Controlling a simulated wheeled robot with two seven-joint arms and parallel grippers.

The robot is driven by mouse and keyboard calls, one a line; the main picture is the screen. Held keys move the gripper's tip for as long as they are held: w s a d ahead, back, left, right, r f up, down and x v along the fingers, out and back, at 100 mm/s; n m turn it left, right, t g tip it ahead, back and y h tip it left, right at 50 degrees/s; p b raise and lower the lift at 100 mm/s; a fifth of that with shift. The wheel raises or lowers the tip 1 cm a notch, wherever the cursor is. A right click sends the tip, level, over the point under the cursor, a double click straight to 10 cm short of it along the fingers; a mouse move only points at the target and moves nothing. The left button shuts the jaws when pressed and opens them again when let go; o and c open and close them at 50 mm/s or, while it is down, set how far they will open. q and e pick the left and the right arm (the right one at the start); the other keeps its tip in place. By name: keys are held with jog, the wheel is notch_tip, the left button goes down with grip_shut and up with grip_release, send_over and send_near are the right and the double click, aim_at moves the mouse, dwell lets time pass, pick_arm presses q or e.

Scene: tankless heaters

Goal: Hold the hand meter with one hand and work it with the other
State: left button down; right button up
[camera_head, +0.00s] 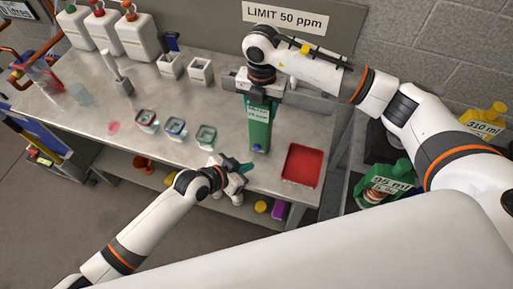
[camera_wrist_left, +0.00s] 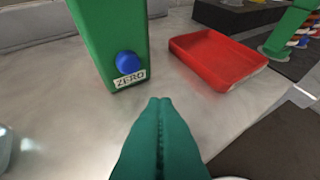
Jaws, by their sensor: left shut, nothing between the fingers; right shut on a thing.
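The green hand meter (camera_head: 257,130) stands upright over the steel bench in the head view, a pale screen near its top. My right gripper (camera_head: 262,93) is shut on its upper end. In the left wrist view the meter (camera_wrist_left: 108,28) shows a blue button (camera_wrist_left: 129,62) above a ZERO label (camera_wrist_left: 130,79). My left gripper (camera_head: 246,168) is shut and empty, below and in front of the meter in the head view. Its teal fingertips (camera_wrist_left: 160,102) lie together in the wrist view, pointing towards the meter and apart from the button. The meter's top is hidden by the right gripper.
A red tray (camera_head: 302,166) lies right of the meter. Several small glass cups (camera_head: 175,128) stand to its left on the bench (camera_head: 100,97). White containers (camera_head: 137,36) stand at the back left. A LIMIT 50 ppm sign (camera_head: 288,19) is on the back panel.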

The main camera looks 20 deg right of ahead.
pick_arm(q)
jog(key=shift+w+d, duration=0.45)
jog(key=shift+w, duration=0.25)
jog(key=shift+w+d, duration=0.45)
jog(key=shift+w, duration=0.2)
dwell(1.1)
jog(key=shift+w+d, duration=0.25)
jog(key=shift+w, duration=0.05)
jog(key=shift+w+d, duration=0.3)
jog(key=shift+w, duration=0.15)
dwell(0.9)
jog(key=shift+s+a, duration=0.1)
jog(key=shift+s+a+r, duration=0.1)
jog(key=shift+s+a, duration=0.4)
jog(key=shift+s, duration=0.2)
jog(key=shift+s, duration=0.1)
jog(key=shift+s+a, duration=0.7)
jog(key=shift+s, duration=0.3)
jog(key=shift+s+a, duration=0.7)
jog(key=shift+s, duration=0.3)
